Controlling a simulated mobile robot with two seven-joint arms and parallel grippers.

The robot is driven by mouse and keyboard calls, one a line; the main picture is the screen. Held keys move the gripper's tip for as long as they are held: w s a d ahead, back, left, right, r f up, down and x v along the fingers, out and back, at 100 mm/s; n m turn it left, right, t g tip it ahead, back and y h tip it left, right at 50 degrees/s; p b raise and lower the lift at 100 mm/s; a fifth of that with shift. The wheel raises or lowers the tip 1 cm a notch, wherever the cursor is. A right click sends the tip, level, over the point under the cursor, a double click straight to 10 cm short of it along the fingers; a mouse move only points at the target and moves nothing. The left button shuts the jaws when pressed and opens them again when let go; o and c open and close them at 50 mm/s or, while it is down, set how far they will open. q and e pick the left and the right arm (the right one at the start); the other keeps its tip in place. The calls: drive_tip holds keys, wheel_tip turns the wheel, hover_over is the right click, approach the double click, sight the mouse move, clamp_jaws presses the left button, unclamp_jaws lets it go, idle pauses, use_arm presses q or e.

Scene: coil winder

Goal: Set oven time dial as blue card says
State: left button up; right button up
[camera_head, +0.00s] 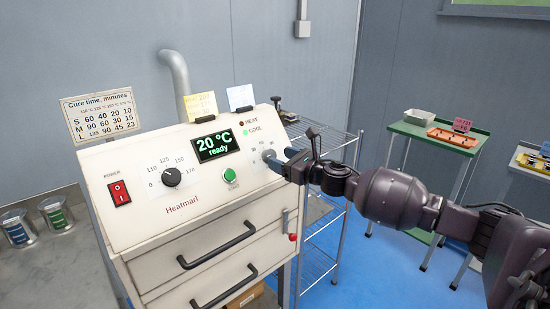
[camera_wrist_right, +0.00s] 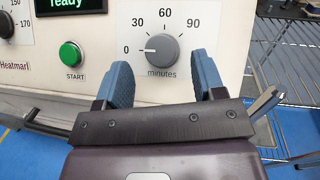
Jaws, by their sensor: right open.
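The oven (camera_head: 190,190) has a sloped cream front panel. Its grey time dial (camera_wrist_right: 162,49) is marked 0, 30, 60, 90 and "minutes"; its white pointer mark is at 0. In the head view the dial is mostly hidden by my right gripper (camera_head: 284,160). The right gripper's blue fingers (camera_wrist_right: 162,75) are open in the wrist view, one to each side of the dial's lower part, apart from it. A pale blue card (camera_head: 241,97) stands on the oven's top edge; its writing is too small to read. My left gripper is not in view.
The display (camera_head: 215,146) reads 20 °C, ready. A yellow card (camera_head: 201,106), a cure-time chart (camera_head: 100,115), a temperature dial (camera_head: 172,177), a green START button (camera_head: 230,175) and a red power switch (camera_head: 119,193) are nearby. A wire shelf (camera_head: 320,260) stands right.

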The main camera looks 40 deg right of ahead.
drive_tip(key=shift+x, duration=1.45)
drive_tip(key=c, duration=0.9)
